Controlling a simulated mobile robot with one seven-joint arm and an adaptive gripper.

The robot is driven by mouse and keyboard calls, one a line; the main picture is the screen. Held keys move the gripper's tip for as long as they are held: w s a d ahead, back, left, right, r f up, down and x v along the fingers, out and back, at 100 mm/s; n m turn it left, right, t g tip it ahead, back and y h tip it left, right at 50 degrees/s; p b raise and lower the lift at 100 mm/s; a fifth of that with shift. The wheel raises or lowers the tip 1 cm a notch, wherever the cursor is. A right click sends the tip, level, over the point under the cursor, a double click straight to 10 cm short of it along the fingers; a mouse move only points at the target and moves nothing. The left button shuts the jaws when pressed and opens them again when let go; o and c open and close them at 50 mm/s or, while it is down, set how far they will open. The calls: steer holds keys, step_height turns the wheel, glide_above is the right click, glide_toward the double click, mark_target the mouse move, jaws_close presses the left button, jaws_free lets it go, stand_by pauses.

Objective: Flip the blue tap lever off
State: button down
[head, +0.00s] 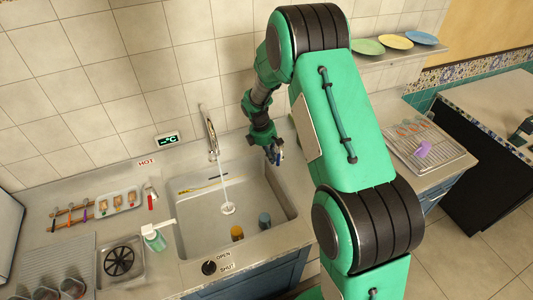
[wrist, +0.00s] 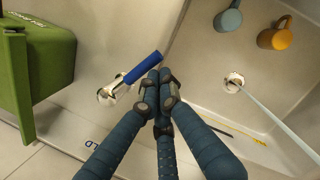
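The blue tap lever (wrist: 142,67) has a blue handle on a shiny metal base (wrist: 107,96), on the counter beside the sink. It slants up and to the right in the wrist view. My gripper (wrist: 160,82) has its fingers drawn together, with the tips just below and right of the blue handle. Whether they touch it I cannot tell. In the head view my gripper (head: 274,154) is at the sink's back right corner, and the lever is mostly hidden there. Water runs from the tap (head: 210,135) into the drain (wrist: 233,83).
A blue mug (wrist: 228,20) and an orange mug (wrist: 275,38) stand in the sink (head: 195,225). A green box (wrist: 38,70) is left of the lever in the wrist view. A red lever (head: 151,198) is left of the sink, and a soap bottle (head: 154,239) stands nearby.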

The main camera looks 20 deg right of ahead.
steer(key=s+d+n+p, duration=0.1)
steer(key=n, duration=0.1)
steer(key=s+d+n+t+p, duration=0.1)
steer(key=d+n, duration=0.1)
steer(key=shift+s, duration=0.1)
steer(key=shift+s+d+p, duration=0.2)
steer(key=shift+d+p, duration=0.35)
steer(key=shift+d, duration=0.05)
steer(key=shift+a+r, duration=0.15)
steer(key=shift+a, duration=0.65)
steer(key=a+p+v, duration=0.1)
steer(key=a+v, duration=0.1)
steer(key=v, duration=0.8)
steer(key=shift+a+r, duration=0.15)
steer(key=shift+a, duration=0.1)
steer(key=shift+r, duration=0.1)
